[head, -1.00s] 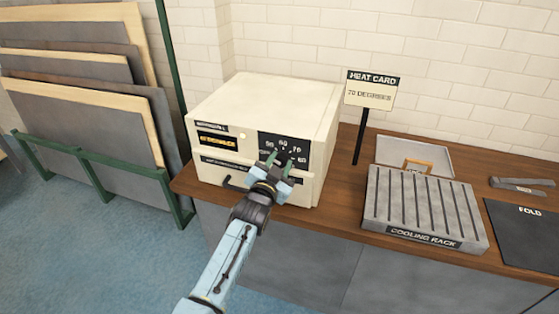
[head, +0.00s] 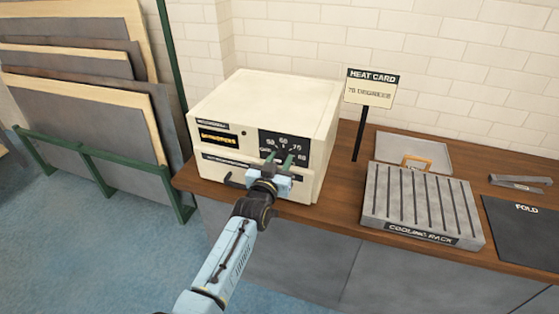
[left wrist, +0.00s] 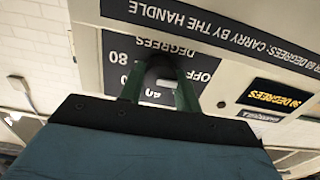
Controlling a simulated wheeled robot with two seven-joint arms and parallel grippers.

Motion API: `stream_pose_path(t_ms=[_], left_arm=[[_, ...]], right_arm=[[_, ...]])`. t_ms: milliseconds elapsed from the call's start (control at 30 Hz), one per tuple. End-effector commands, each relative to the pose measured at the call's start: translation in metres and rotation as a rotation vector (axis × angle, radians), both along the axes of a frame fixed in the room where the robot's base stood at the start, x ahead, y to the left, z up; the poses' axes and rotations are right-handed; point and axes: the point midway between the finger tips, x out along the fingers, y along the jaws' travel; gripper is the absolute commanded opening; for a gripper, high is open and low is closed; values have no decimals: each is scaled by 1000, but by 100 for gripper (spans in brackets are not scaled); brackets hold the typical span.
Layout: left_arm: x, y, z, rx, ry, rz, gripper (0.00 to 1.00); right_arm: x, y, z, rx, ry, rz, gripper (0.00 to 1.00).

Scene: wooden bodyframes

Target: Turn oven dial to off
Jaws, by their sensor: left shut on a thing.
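The cream oven (head: 265,105) stands on the wooden counter, with a black dial panel (head: 270,140) at the right of its front. The panel carries degree numbers, and the left wrist view shows it upside down with the word OFF (left wrist: 203,79). My left gripper (head: 281,160) is at the panel, shut on the dark dial (left wrist: 160,68), with one green finger on each side. The gripper hides part of the dial in the head view, and I cannot tell exactly where its pointer stands. My right gripper is not in view.
A heat card (head: 371,88) stands on a post right of the oven. A grey cooling rack (head: 420,205), a tray (head: 440,153), tongs (head: 520,183) and a dark fold mat (head: 525,225) lie further right. Panels stand in a green rack (head: 110,172) at left.

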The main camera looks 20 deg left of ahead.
Motion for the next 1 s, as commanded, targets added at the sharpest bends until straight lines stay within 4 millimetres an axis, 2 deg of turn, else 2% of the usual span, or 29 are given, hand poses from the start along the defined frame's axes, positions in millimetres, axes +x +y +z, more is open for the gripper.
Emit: stream_pose_path(t_ms=[233,267,433,767,867,1000], left_arm=[[0,0,0,-5,1,0,10],[0,0,0,-5,1,0,34],[0,0,0,-3,0,0,55],[-3,0,0,-1,0,0,55],[-11,0,-1,-1,1,0,55],[-34,1,0,-1,1,0,55]], right_arm=[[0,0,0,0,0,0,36],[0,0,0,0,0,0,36],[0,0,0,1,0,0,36],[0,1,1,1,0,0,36],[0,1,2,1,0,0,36],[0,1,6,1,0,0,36]])
